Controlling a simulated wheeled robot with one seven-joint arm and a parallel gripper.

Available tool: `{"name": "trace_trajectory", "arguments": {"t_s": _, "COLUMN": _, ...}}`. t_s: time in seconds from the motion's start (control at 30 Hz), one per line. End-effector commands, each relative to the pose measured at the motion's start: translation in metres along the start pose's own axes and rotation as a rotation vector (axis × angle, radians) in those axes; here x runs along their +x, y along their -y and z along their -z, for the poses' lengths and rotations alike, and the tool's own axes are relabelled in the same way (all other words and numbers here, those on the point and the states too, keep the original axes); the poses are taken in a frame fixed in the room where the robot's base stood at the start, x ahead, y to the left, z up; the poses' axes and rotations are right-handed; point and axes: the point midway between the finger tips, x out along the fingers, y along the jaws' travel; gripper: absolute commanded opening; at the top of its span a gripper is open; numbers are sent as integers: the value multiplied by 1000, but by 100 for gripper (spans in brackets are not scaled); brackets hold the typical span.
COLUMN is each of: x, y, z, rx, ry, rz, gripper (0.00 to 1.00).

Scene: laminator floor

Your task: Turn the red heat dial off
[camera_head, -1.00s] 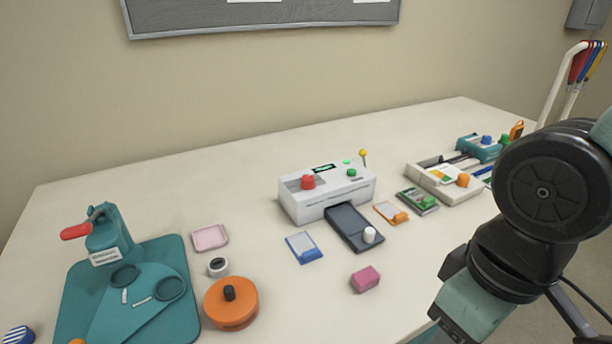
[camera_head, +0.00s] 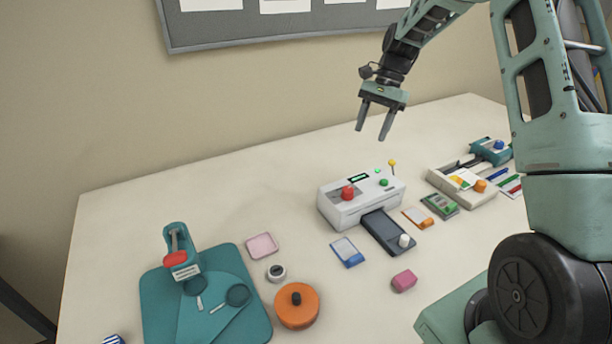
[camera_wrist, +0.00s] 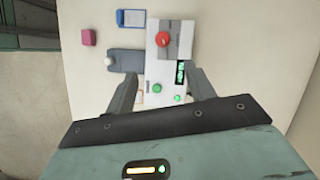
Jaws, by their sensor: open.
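The red heat dial (camera_head: 348,192) sits on top of the white laminator (camera_head: 345,212), toward its left end. It also shows in the wrist view (camera_wrist: 163,39), beyond my fingertips. A green knob (camera_head: 384,182), a small lit display (camera_head: 358,178) and a yellow-tipped lever (camera_head: 392,163) are on the laminator's right part. My gripper (camera_head: 372,132) is open and empty, pointing down in the air above and behind the laminator, apart from the dial. In the wrist view its two fingers (camera_wrist: 165,80) frame the laminator's body.
A dark tray (camera_head: 385,230) with a white knob extends from the laminator's front. Blue (camera_head: 347,252) and orange (camera_head: 418,218) card holders lie beside it. A pink block (camera_head: 404,281) is in front. A teal press (camera_head: 190,285) and orange round pot (camera_head: 297,306) stand left. The table behind the laminator is clear.

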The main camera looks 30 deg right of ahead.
Motion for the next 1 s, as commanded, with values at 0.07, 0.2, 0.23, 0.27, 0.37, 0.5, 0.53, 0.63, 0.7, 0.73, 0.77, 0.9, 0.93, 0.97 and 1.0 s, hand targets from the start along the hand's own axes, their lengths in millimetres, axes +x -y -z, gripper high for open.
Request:
{"name": "trace_trajectory", "arguments": {"t_s": 0.07, "x": -3, "y": -3, "z": 10, "rx": 33, "ry": 6, "rz": 4, "gripper": 54}}
{"name": "trace_trajectory", "arguments": {"t_s": 0.2, "x": 8, "y": -4, "z": 12, "rx": 40, "ry": 8, "rz": 4, "gripper": 54}}
{"name": "trace_trajectory", "arguments": {"t_s": 0.23, "x": 12, "y": -4, "z": 11, "rx": 39, "ry": 8, "rz": 3, "gripper": 54}}
{"name": "trace_trajectory", "arguments": {"t_s": 0.27, "x": 16, "y": -4, "z": 11, "rx": 39, "ry": 8, "rz": 3, "gripper": 54}}
{"name": "trace_trajectory", "arguments": {"t_s": 0.37, "x": 35, "y": -4, "z": 10, "rx": 37, "ry": 9, "rz": 1, "gripper": 54}}
{"name": "trace_trajectory", "arguments": {"t_s": 0.5, "x": 64, "y": -4, "z": 9, "rx": 37, "ry": 9, "rz": 1, "gripper": 54}}
{"name": "trace_trajectory", "arguments": {"t_s": 0.53, "x": 71, "y": -4, "z": 9, "rx": 37, "ry": 9, "rz": 1, "gripper": 54}}
{"name": "trace_trajectory", "arguments": {"t_s": 0.63, "x": 92, "y": -3, "z": 9, "rx": 36, "ry": 9, "rz": 1, "gripper": 54}}
{"name": "trace_trajectory", "arguments": {"t_s": 0.7, "x": 106, "y": -3, "z": 9, "rx": 35, "ry": 9, "rz": 1, "gripper": 54}}
{"name": "trace_trajectory", "arguments": {"t_s": 0.73, "x": 112, "y": -3, "z": 9, "rx": 35, "ry": 8, "rz": 2, "gripper": 54}}
{"name": "trace_trajectory", "arguments": {"t_s": 0.77, "x": 118, "y": -3, "z": 9, "rx": 35, "ry": 8, "rz": 1, "gripper": 54}}
{"name": "trace_trajectory", "arguments": {"t_s": 0.9, "x": 143, "y": -3, "z": 9, "rx": 35, "ry": 7, "rz": 2, "gripper": 54}}
{"name": "trace_trajectory", "arguments": {"t_s": 0.93, "x": 147, "y": -3, "z": 9, "rx": 35, "ry": 7, "rz": 2, "gripper": 54}}
{"name": "trace_trajectory", "arguments": {"t_s": 0.97, "x": 151, "y": -3, "z": 9, "rx": 35, "ry": 7, "rz": 2, "gripper": 54}}
{"name": "trace_trajectory", "arguments": {"t_s": 1.0, "x": 156, "y": -2, "z": 9, "rx": 34, "ry": 6, "rz": 3, "gripper": 54}}
